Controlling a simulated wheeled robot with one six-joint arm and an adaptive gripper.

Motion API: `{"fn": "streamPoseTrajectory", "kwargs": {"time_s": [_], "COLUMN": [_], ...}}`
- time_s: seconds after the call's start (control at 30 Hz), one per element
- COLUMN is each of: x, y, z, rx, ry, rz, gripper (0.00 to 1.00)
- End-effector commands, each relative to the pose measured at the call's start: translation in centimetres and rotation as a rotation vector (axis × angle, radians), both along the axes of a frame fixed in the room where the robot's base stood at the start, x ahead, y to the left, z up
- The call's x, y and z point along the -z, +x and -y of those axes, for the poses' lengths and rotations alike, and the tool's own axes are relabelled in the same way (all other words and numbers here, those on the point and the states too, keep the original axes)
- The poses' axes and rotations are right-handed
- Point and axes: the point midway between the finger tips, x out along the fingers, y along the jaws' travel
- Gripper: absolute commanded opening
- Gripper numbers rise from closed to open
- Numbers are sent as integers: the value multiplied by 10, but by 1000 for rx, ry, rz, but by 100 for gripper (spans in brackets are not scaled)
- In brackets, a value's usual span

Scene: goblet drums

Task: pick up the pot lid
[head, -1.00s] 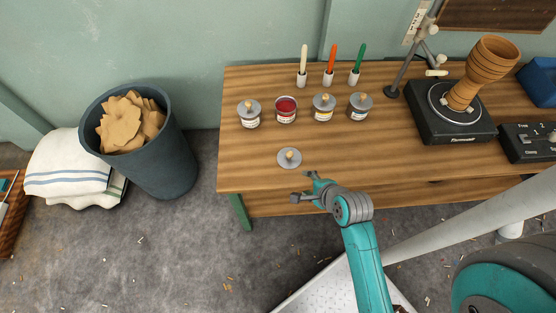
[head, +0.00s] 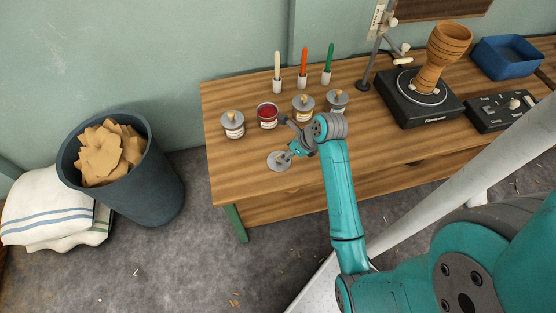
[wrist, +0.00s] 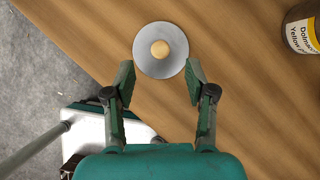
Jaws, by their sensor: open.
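The pot lid (head: 277,162) is a flat grey disc with a pale wooden knob, lying on the bench near its front left. It also shows in the wrist view (wrist: 148,64), whole and just beyond the fingertips. My gripper (wrist: 161,75) is open and empty, one finger toward each side of the lid's near edge. In the head view my gripper (head: 288,153) is over the right part of the lid, and the wrist hides some of the bench. I cannot tell how high the fingers are above the bench.
An open pot of red paint (head: 267,116) stands behind the lid, between lidded pots (head: 232,124) and (head: 303,108). Three brushes (head: 304,66) stand behind them. A turntable (head: 420,104) bears a wooden goblet drum (head: 441,60). A bin (head: 150,190) stands left of the bench.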

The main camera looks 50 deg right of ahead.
Motion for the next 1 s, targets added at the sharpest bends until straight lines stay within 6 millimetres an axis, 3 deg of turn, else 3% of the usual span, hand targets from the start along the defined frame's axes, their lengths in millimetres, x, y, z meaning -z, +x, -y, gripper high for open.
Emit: {"fn": "streamPoseTrajectory", "kwargs": {"time_s": [0.33,0.6,0.93,1.0], "x": [25,56,62,62], "y": [14,31,34,34], "z": [-3,-6,-6,-6], "rx": [-1,-3,-1,-1], "ry": [-2,-1,-2,-2], "rz": [-1,0,2,2], "gripper": [55,55,55,40]}}
